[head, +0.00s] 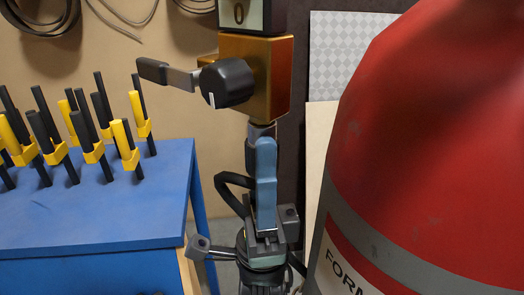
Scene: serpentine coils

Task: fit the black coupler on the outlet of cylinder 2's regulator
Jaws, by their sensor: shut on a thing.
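A gold-brown regulator block (268,75) hangs in the upper middle of the head view, with a black knob (227,82) and a grey lever with a black grip (154,71) on its left. A short dark grey outlet (263,130) points down from its underside. My gripper (262,148) reaches up from below, its blue finger in front. It is shut on the black coupler (250,155), which is mostly hidden behind that finger. The coupler is just under the outlet; whether they touch or are joined is hidden.
A large red cylinder (430,120) with a grey band fills the right side, close to my gripper. A blue table (85,220) with several black-and-yellow clamps (95,150) stands at left. Black hoses (40,20) hang on the back wall.

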